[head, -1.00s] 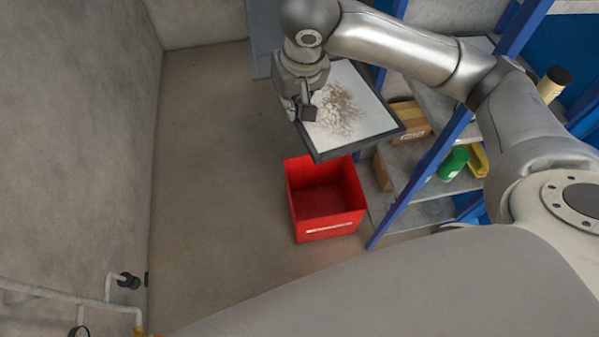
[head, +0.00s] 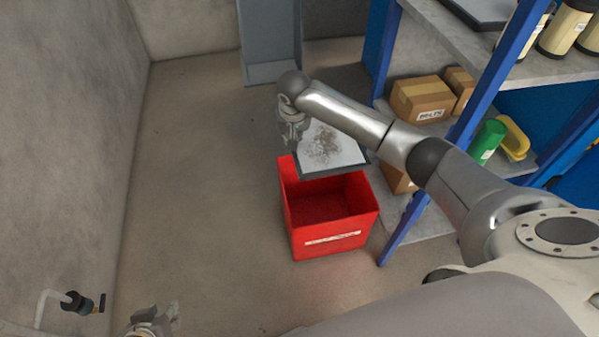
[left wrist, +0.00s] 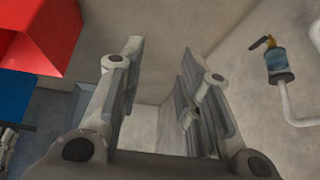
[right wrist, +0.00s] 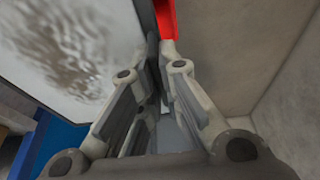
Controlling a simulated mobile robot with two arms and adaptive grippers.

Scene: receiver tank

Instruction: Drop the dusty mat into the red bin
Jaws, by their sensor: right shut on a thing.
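The dusty mat (head: 333,143) is a pale panel with a dark edge and a brown dust patch. It is tilted just behind and above the far rim of the open red bin (head: 335,243), which stands on the floor. My right gripper (head: 294,143) is shut on the mat's left edge; the right wrist view shows the mat (right wrist: 75,50) beside the fingers (right wrist: 160,65). My left gripper (head: 160,318) is at the bottom edge of the head view. In the left wrist view its fingers (left wrist: 162,60) are apart and empty, with the bin (left wrist: 40,35) at upper left.
A shelf rack with blue posts (head: 420,190) stands close right of the bin, holding cardboard boxes (head: 422,99), a green canister (head: 488,140) and a yellow item (head: 514,138). A valve (head: 80,302) is at lower left. The floor left of the bin is clear.

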